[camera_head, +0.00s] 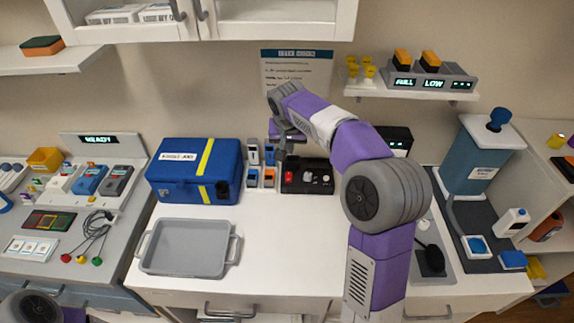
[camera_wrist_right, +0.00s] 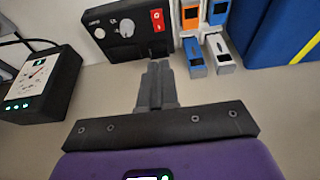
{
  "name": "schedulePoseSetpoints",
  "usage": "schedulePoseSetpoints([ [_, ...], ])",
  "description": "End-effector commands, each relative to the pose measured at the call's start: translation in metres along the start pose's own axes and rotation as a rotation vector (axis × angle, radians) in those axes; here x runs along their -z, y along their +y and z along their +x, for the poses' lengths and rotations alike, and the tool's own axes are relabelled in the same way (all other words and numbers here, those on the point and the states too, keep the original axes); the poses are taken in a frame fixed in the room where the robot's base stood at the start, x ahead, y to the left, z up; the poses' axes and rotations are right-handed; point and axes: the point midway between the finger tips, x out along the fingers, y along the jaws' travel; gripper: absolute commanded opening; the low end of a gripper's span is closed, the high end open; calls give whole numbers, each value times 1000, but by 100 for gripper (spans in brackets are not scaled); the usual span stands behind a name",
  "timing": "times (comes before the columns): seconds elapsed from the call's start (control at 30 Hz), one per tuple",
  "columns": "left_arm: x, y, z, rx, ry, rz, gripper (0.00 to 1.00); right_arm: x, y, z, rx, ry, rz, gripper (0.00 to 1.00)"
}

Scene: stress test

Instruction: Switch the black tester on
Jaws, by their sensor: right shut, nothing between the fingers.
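The black tester (camera_head: 318,187) is a low black box at the back of the white counter, with a red switch (camera_head: 290,177) and pale knobs. In the right wrist view the tester (camera_wrist_right: 125,42) is at the top, and its red switch (camera_wrist_right: 157,20) has white marks. I cannot tell which way the switch is set. My right gripper (camera_head: 281,154) is shut and empty, above and close to the switch end of the tester. In the wrist view its fingertips (camera_wrist_right: 155,64) point at the tester's edge near the switch. My left gripper is out of view.
Small blue and orange handheld devices (camera_head: 269,178) stand close beside the tester. A blue case (camera_head: 175,190) is left of them. A black gauge box (camera_wrist_right: 40,88) stands on the tester's other side. A grey tray (camera_head: 185,248) lies in front; the counter's middle is clear.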

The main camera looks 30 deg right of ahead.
Motion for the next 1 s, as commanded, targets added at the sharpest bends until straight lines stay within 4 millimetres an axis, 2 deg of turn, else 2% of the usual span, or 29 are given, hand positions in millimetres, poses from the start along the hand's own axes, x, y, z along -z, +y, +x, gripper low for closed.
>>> schedulePoseSetpoints([
  [0.17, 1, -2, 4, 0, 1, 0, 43, -1, 0, 16, -1, -3, 0, 0],
  [0.5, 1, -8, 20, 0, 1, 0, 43, -2, 0, 88, -2, -5, 0, 0],
  [0.7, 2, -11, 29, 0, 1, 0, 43, -6, 0, 122, -1, -3, -2, 0],
  [0.83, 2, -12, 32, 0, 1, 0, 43, -8, 0, 134, 0, -1, -1, 0],
  [1.0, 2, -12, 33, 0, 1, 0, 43, -9, 0, 140, 0, -1, 0, 0],
])
